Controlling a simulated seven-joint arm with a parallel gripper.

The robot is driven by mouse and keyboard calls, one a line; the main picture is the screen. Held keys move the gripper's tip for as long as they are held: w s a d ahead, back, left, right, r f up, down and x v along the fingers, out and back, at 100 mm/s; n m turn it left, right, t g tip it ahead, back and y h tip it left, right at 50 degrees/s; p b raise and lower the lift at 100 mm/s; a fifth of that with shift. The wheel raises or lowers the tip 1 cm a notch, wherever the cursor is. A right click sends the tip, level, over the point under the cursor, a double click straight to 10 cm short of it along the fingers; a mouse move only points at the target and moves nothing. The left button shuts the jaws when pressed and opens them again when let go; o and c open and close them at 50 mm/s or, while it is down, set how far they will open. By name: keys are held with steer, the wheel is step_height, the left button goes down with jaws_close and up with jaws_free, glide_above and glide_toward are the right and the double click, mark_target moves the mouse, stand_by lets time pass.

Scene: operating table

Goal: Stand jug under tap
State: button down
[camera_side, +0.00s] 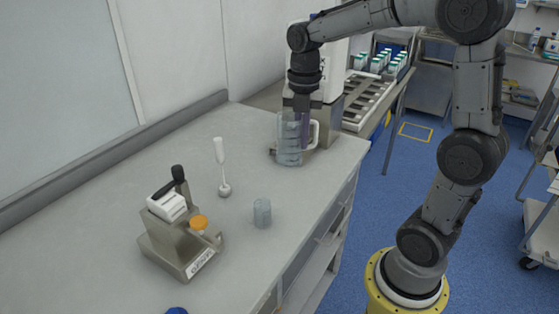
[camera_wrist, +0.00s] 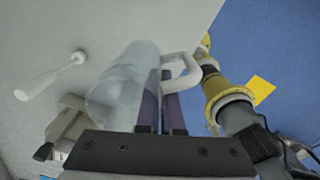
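The clear jug (camera_side: 288,150) with a white handle is upright at the far right of the bench, in front of the white and grey dispenser (camera_side: 329,85). My gripper (camera_side: 304,130) comes down from above at the jug's handle side. In the wrist view, the two purple fingers (camera_wrist: 161,112) are close together by the jug's wall and handle (camera_wrist: 185,68), and appear shut on the jug (camera_wrist: 125,85). My arm hides the dispenser's front, so I cannot see the tap. I cannot tell whether the jug's bottom touches a surface.
A small clear cup (camera_side: 262,213) stands on the bench (camera_side: 120,195). A metal device with an orange knob (camera_side: 185,235) is at the front left. A rack of cartons (camera_side: 385,62) is behind the dispenser. Bench space before the jug is clear.

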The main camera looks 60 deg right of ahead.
steer(key=shift+w+d+f, duration=0.35)
steer(key=shift+w+f, duration=0.8)
steer(key=shift+f, duration=0.45)
steer(key=shift+w+d+f, duration=0.3)
steer(key=shift+w+f, duration=0.8)
steer(key=shift+f, duration=0.45)
steer(key=shift+w+d+f, duration=0.35)
steer(key=shift+w+f, duration=0.8)
steer(key=shift+f, duration=0.45)
steer(key=shift+f, duration=0.2)
steer(key=c, duration=1.1)
jaws_free()
